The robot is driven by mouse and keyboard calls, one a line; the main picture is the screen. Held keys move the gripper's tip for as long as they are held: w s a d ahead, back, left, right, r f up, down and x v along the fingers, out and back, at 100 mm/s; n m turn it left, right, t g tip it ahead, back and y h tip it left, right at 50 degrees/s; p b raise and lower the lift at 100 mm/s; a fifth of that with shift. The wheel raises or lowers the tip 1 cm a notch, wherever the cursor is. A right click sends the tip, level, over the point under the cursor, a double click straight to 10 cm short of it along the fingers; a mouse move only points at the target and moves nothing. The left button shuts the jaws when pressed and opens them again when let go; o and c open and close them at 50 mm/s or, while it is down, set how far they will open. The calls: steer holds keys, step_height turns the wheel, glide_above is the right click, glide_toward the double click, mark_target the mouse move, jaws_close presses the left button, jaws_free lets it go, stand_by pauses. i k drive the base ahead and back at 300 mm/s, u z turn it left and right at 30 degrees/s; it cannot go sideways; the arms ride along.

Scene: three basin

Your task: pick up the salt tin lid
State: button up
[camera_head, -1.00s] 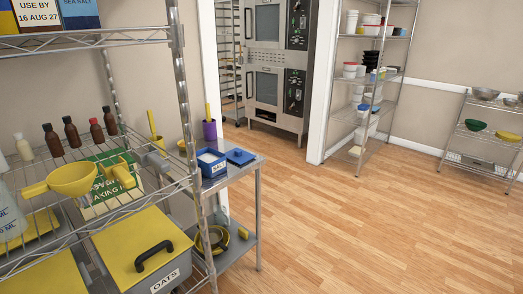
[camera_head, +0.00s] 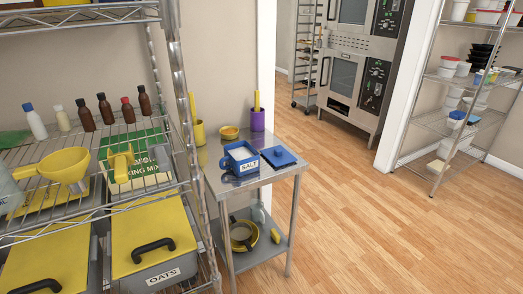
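The blue salt tin (camera_head: 241,158), marked SALT, stands open on the small steel table (camera_head: 262,180), with white contents showing. The blue salt tin lid (camera_head: 279,157) lies on the same table just right of the tin, close to the table's right side. The lid has a raised part on its top. My gripper is not in view.
A wire shelf (camera_head: 120,209) with bottles, a funnel and bins is close on the left. The wooden floor (camera_head: 370,220) right of the table is clear.

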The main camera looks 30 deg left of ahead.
mark_target(278, 156)
steer(key=u, duration=0.4)
steer(key=i, duration=0.85)
steer(key=u, duration=0.85)
steer(key=i, duration=0.45)
steer(key=u, duration=0.25)
steer(key=k, duration=0.8)
steer(key=u, duration=0.2)
steer(key=i, duration=0.8)
steer(key=z, duration=0.1)
